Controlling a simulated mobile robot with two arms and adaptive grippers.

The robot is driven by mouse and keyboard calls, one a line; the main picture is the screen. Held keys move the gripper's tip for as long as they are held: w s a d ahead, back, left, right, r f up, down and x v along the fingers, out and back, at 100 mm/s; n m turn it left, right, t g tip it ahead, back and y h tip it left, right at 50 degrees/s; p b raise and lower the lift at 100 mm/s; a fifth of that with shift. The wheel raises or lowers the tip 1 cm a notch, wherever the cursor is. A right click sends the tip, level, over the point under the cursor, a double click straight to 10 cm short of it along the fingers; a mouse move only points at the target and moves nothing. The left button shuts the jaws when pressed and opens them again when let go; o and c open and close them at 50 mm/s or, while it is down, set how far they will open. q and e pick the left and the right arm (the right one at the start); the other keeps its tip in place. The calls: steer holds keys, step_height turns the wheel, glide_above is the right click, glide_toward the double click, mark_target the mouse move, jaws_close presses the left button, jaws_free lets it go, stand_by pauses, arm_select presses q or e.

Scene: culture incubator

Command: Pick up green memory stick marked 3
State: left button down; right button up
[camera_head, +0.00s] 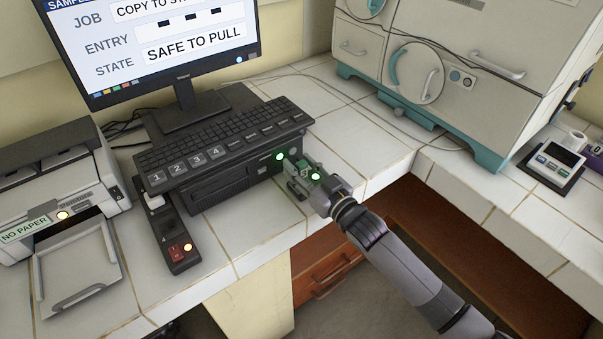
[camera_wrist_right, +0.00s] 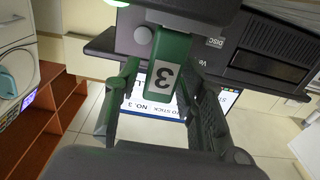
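The green memory stick (camera_wrist_right: 168,50) shows in the right wrist view, with a white label and a rotated black 3 on it. It stands at the front of the black computer case (camera_head: 232,179); whether it is still seated in a port is hidden. My right gripper (camera_head: 303,180) is at the right end of the case front. In the wrist view its two fingers (camera_wrist_right: 163,72) lie on either side of the stick, close to it; I cannot tell if both touch. My left gripper is not in view. The monitor (camera_head: 160,40) reads SAFE TO PULL.
A keyboard (camera_head: 215,135) lies on top of the case. A black strip with a red switch (camera_head: 176,252) stands to its left, beside a printer (camera_head: 55,185) marked NO PAPER. A large incubator (camera_head: 450,60) stands behind right. The tiled counter (camera_head: 255,225) before the case is clear.

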steer(key=c, duration=0.7)
